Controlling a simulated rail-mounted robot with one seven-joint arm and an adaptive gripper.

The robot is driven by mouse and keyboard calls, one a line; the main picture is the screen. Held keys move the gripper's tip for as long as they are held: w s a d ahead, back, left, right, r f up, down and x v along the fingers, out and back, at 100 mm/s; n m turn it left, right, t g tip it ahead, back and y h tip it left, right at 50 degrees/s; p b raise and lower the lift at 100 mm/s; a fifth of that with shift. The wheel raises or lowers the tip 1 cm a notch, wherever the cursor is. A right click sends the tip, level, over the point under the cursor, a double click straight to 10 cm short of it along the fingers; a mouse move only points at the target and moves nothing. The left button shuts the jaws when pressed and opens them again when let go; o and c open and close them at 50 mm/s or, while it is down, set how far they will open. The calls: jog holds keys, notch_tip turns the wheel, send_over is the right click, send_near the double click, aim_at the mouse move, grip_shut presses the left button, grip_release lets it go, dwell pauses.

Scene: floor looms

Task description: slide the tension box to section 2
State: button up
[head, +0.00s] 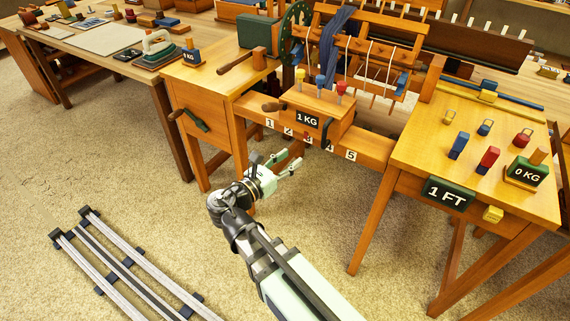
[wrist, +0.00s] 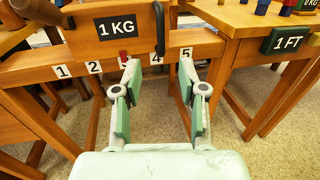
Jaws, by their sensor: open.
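The tension box (head: 318,104) is a wooden box with a black "1 KG" plate and colored pegs on top. It sits on the front rail of the loom, above a row of number tiles 1 to 5. A red mark shows at the third tile, between 2 (wrist: 93,67) and 4. A dark upright handle (wrist: 159,28) is on the box's front right in the wrist view. My gripper (head: 290,160) is open and empty, in front of and below the rail. In the wrist view its fingertips (wrist: 159,68) are apart, framing tile 4, and the handle lies beyond them.
A side table with a "1 FT" plate (head: 449,194) stands on the right, holding small weights and a "0 KG" block (head: 526,172). A wooden bench (head: 205,75) stands left of the rail. Metal floor rails (head: 125,262) lie at lower left.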

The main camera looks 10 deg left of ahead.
aim_at(323, 134)
jog(key=b+x, duration=0.4)
jog(key=x, duration=1.2)
grip_shut()
jog(key=a, duration=0.2)
jog(key=w+a+p, duration=0.1)
jog(key=a, duration=0.1)
jog(key=w+a+p, duration=0.1)
jog(key=a, duration=0.1)
jog(key=shift+w+r, duration=0.1)
jog(key=shift+w, duration=0.1)
jog(key=shift+w+a+p, duration=0.2)
jog(key=shift+a+p, duration=0.15)
jog(key=shift+a, duration=0.4)
